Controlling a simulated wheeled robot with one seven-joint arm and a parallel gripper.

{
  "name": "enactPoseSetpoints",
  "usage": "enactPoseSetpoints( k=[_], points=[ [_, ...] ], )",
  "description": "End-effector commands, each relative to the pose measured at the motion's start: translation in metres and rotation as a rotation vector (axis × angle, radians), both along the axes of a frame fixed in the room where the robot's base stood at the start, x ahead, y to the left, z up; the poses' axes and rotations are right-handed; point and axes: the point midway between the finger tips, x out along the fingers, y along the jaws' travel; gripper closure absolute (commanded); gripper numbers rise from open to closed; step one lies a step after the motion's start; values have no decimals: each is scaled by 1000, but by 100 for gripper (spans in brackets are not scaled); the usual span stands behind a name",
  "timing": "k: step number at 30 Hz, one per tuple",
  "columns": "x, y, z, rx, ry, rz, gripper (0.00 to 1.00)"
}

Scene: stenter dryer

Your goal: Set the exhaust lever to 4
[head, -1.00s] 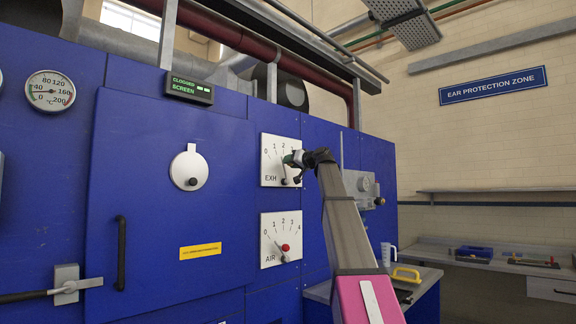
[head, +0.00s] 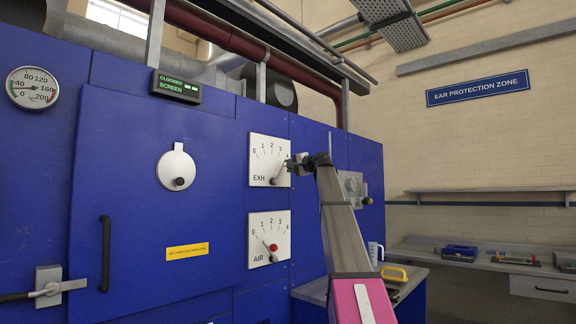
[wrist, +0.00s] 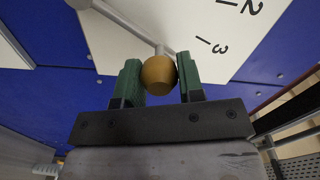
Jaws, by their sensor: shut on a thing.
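The EXH plate (head: 258,150) is white with a scale from 0 to 4, on the blue dryer front. Its exhaust lever (head: 279,174) leans up and right from its pivot, towards the 3 to 4 end; the exact reading is hard to tell behind my gripper. My gripper (head: 289,164) is at the lever's outer end. In the wrist view, its green jaws (wrist: 160,82) are shut on the brass-coloured lever knob (wrist: 158,74), one on each side. The grey lever rod (wrist: 125,24) runs from the knob to the upper left. The figures 2 and 3 show on the plate there.
The AIR plate (head: 261,230) with its red-knobbed lever (head: 273,247) is just below. A blue door with a round cover (head: 176,168) and black handle (head: 105,254) lies left. A lit display (head: 176,87) reads CLOGGED SCREEN.

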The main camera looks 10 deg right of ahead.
Motion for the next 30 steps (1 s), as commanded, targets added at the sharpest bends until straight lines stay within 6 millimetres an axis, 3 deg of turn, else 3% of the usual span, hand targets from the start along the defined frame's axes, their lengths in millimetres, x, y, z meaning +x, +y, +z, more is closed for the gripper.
enactPoseSetpoints(
  k=[10, 26, 27, 28, 30],
  points=[
    [6, -8, -8, 104, 76, -1, 100],
    [6, -9, -10, 119, 90, -2, 100],
    [6, -9, -10, 119, 90, -2, 52],
    [6, -9, -10, 120, 89, -2, 42],
    [6, -9, -9, 120, 89, -2, 41]
  ],
)
